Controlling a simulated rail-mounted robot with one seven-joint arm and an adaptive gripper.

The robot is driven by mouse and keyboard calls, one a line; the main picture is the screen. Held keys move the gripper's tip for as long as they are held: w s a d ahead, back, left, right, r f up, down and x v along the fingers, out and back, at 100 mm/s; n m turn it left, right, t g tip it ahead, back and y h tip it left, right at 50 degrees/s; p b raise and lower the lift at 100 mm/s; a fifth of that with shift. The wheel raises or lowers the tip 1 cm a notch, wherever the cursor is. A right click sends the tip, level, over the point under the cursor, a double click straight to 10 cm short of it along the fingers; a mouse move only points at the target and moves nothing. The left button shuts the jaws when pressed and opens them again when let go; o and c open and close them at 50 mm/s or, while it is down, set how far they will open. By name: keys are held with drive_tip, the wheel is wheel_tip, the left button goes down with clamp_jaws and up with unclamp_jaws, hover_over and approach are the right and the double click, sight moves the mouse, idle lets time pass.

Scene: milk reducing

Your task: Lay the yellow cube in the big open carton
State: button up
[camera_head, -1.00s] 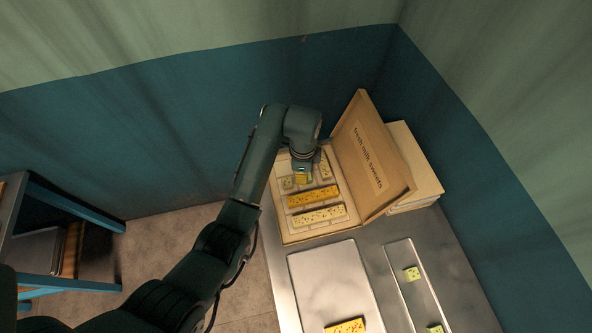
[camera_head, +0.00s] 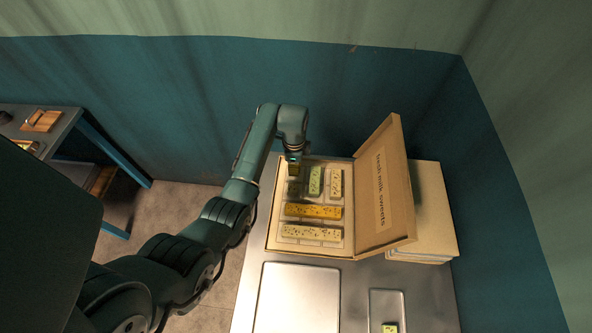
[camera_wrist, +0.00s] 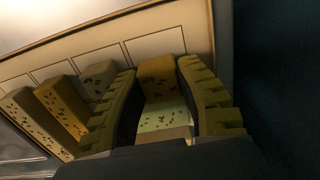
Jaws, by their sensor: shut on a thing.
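The yellow cube (camera_head: 293,171) is small and hangs under my gripper (camera_head: 293,163) at the back left of the big open carton (camera_head: 271,227). In the wrist view, my gripper (camera_wrist: 158,68) has its two ridged fingers on either side of the dark yellow speckled cube (camera_wrist: 160,77). My gripper is shut on it. A pale green face shows below it between the fingers; I cannot tell if it belongs to another sweet. The carton's lid (camera_head: 383,190) stands open on the right. Whether the cube touches the carton floor is unclear.
The carton holds an orange bar (camera_head: 313,212), a pale speckled bar (camera_head: 311,233), a green bar (camera_head: 316,180) and a cream bar (camera_head: 336,184). A bare metal tray (camera_head: 297,300) and a narrow tray (camera_head: 387,302) lie in front.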

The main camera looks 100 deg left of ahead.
drive_tip(key=shift+f, duration=1.25)
drive_tip(key=shift+f, duration=0.1)
drive_tip(key=o, duration=1)
wheel_tip(320, 180, up, 12)
drive_tip(key=shift+r+p, duration=0.1)
drive_tip(key=shift+p, duration=0.65)
